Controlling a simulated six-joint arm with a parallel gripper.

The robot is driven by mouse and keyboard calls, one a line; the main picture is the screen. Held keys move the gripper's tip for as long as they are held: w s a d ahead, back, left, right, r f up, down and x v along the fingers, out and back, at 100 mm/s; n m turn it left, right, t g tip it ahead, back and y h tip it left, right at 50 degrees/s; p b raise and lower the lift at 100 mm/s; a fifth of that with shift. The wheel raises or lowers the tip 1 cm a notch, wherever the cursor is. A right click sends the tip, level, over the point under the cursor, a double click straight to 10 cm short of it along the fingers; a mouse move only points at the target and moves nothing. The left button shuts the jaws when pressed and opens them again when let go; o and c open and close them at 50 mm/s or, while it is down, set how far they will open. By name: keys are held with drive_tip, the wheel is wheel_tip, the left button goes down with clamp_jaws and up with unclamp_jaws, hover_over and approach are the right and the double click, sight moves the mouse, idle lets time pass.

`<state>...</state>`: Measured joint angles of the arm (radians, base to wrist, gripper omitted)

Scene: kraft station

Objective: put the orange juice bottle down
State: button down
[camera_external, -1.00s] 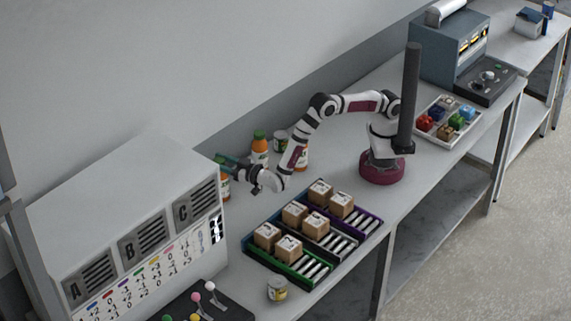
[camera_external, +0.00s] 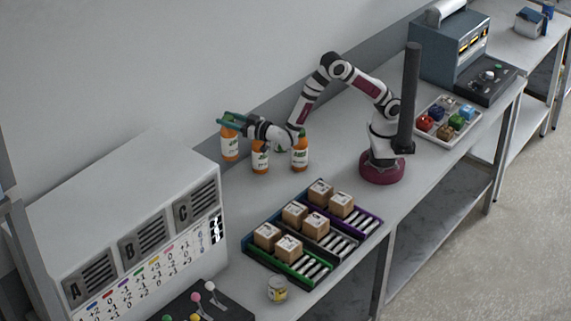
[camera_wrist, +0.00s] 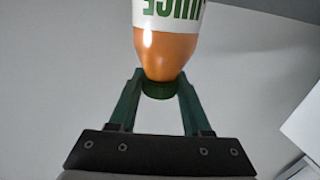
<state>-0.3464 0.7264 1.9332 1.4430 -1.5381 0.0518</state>
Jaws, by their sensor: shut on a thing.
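My gripper (camera_external: 231,119) is shut on the green cap of an orange juice bottle (camera_external: 230,145) at the left of the bottle group. The bottle hangs upright below the fingers and seems raised above the bench near the wall. In the wrist view, the gripper fingers (camera_wrist: 160,90) flank the green cap, and the orange bottle (camera_wrist: 163,50) with its white and green label runs out of the top of the picture.
Two similar bottles stand nearby, one just right of the held bottle (camera_external: 260,160) and one farther right (camera_external: 300,155). A grey lettered cabinet (camera_external: 130,225) is at the left. Trays of boxes (camera_external: 330,252) and a small can (camera_external: 277,289) are in front. Bench between is bare.

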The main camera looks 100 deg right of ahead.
drive_tip(key=shift+s+d+r, duration=0.25)
drive_tip(key=shift+d+r, duration=0.2)
drive_tip(key=shift+d, duration=0.15)
drive_tip(key=shift+w+a+r, duration=0.1)
drive_tip(key=a+n+y, duration=1.3)
drive_tip(key=a+y, duration=0.6)
drive_tip(key=a, duration=0.1)
drive_tip(key=a+f, duration=1.1)
drive_tip(key=shift+a+y, duration=0.3)
drive_tip(key=shift+a, duration=0.1)
